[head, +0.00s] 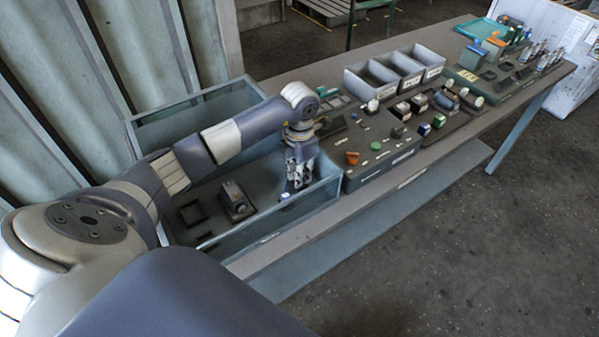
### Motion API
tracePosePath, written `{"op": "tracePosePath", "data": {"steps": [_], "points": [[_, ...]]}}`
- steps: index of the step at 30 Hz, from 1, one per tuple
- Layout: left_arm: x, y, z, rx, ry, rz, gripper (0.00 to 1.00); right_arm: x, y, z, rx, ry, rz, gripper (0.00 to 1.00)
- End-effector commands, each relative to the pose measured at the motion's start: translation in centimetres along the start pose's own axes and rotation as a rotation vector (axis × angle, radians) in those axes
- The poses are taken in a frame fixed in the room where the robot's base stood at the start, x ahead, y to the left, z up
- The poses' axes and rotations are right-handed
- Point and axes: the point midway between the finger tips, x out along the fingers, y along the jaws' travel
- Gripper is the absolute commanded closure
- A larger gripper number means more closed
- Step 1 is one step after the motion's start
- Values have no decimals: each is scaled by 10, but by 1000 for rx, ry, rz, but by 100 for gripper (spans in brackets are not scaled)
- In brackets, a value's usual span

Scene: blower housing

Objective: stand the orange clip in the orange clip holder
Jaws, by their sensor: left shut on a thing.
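My left gripper (294,184) points down at the right end of the open-topped bin (318,190), close to its front wall. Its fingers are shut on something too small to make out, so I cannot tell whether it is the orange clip. My right gripper is out of view.
The bin holds a dark boxy part (235,198) and a square dark frame (192,213). Grey bins (402,68) stand at the back of the table. Several small parts crowd the fixture block (385,158). The floor in front is clear.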

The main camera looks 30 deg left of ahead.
Motion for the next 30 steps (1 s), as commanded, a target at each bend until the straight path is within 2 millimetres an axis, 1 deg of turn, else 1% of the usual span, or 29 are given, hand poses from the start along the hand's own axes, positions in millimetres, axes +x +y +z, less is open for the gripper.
{"op": "tracePosePath", "data": {"steps": [18,19,20,21,22,30], "points": [[14,0,0,0,0,0,95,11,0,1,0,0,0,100],[13,0,0,-1,0,1,80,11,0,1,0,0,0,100],[13,0,0,0,0,1,73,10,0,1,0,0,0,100],[13,0,0,0,0,0,64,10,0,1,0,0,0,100],[13,0,0,0,1,0,58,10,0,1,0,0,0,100],[13,0,0,0,1,0,58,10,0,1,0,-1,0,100]]}}
